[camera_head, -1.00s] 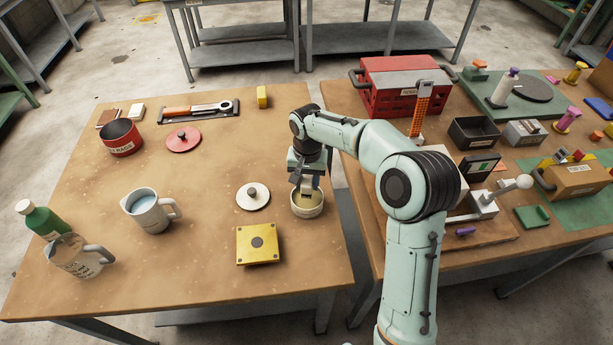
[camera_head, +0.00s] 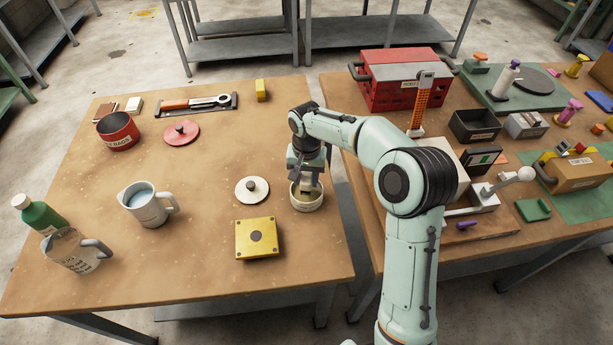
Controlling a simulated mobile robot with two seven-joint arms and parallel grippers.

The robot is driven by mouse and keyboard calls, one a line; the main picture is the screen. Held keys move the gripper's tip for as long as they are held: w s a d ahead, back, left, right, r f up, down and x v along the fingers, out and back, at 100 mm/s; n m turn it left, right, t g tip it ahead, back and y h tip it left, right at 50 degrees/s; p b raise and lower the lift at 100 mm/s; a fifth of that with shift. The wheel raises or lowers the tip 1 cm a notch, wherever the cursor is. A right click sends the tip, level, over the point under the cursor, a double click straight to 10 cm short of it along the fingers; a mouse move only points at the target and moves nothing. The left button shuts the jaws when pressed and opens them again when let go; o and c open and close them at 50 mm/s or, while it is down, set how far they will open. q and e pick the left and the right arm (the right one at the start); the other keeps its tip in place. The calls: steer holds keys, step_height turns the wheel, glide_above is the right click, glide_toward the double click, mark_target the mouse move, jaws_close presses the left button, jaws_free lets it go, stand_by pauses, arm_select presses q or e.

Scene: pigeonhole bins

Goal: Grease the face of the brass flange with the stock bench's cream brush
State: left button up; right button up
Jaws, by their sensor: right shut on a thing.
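The brass flange (camera_head: 256,239) is a square yellow plate with a dark round centre, lying flat near the front of the left bench. A small cream tub (camera_head: 307,204) stands open to its right. My right gripper (camera_head: 305,186) points down over the tub's mouth. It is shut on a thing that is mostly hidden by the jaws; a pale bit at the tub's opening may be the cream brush. I cannot tell whether its tip touches the tub's contents. My left gripper is not in view.
A pale round lid (camera_head: 252,189) with a dark knob lies left of the tub. The right bench (camera_head: 480,255) is crowded. The left bench's middle is clear.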

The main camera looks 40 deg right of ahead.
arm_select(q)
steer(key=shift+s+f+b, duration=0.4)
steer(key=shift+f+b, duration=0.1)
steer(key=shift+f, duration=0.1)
arm_select(e)
steer(key=shift+f, duration=1.1)
steer(key=o, duration=1)
steer(key=c, duration=0.3)
steer(key=shift+c, duration=0.2)
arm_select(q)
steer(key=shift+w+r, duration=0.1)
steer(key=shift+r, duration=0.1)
arm_select(e)
steer(key=shift+r, duration=0.15)
steer(key=c, duration=0.8)
steer(key=shift+c, duration=0.3)
